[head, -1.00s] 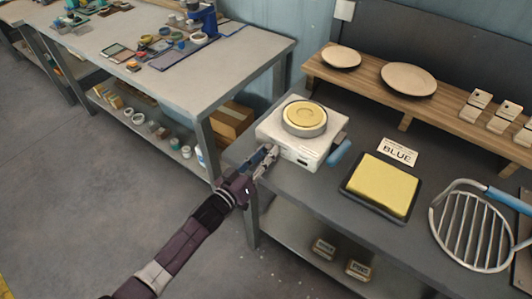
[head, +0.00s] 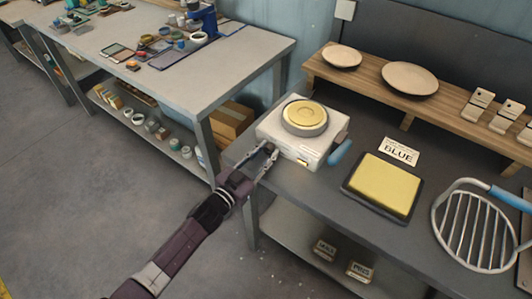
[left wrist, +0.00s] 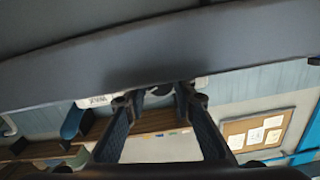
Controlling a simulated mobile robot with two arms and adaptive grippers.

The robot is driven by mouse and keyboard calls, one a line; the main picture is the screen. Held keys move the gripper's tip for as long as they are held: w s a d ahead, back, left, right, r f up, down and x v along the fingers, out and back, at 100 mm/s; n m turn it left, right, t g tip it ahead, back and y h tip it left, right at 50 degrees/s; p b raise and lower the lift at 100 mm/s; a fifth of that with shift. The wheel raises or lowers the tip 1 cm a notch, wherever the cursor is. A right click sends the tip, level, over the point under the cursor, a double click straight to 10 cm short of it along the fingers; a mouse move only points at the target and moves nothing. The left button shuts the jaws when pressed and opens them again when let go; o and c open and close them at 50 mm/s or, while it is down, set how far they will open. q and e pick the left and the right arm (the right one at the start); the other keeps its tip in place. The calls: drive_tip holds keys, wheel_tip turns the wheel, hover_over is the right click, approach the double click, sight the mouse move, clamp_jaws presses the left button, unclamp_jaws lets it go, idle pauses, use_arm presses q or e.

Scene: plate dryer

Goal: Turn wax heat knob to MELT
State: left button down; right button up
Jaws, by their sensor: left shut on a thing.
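The white wax heater (head: 285,152) stands at the left end of the dark bench, with a round pot of yellow wax (head: 304,117) on top. My left gripper (head: 268,152) is at the heater's front left face, its fingers closed on the wax heat knob. In the left wrist view, the dark knob (left wrist: 158,90) shows between the two fingertips (left wrist: 155,99), mostly hidden. The knob's markings cannot be read. A small yellow patch (head: 302,163) shows on the heater's front. My right gripper is not in view.
A blue handle (head: 340,152) sticks out at the heater's right. A wooden shelf (head: 450,110) runs behind. Open floor lies left of the bench.

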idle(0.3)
use_arm(q)
drive_tip(key=c, duration=1.9)
unclamp_jaws()
drive_tip(key=v, duration=1.2)
drive_tip(key=shift+o, duration=0.5)
